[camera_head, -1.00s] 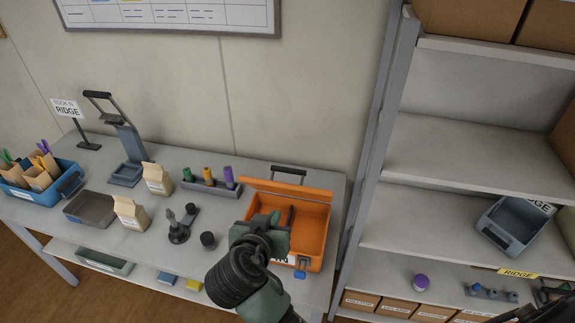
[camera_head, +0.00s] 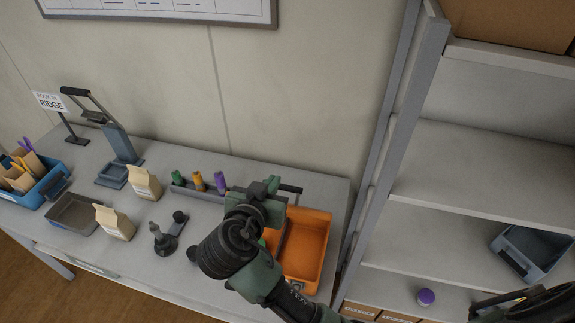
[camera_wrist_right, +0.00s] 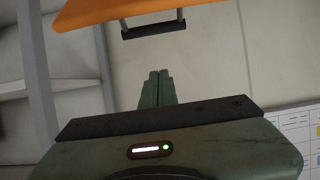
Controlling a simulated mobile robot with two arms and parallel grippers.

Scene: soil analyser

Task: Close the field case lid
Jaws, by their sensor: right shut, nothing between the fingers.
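The orange field case (camera_head: 309,237) stands open at the right end of the table, its inside showing. My right gripper (camera_head: 270,184) is over the case's back left part, shut and empty, and hides much of the lid area. A dark handle (camera_head: 291,189) shows just right of the fingertips. In the right wrist view, an orange panel of the case (camera_wrist_right: 90,12), probably the lid, and its dark handle (camera_wrist_right: 153,28) are at the top, apart from the shut fingers (camera_wrist_right: 157,88). Whether the fingers touch the lid in the head view is unclear.
A rack with green, orange and purple tubes (camera_head: 198,184) stands left of the gripper. Paper bags (camera_head: 115,222), a grey tray (camera_head: 77,214) and a dark stand (camera_head: 163,240) are further left. A shelf unit (camera_head: 470,176) stands close on the right. The wall is behind.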

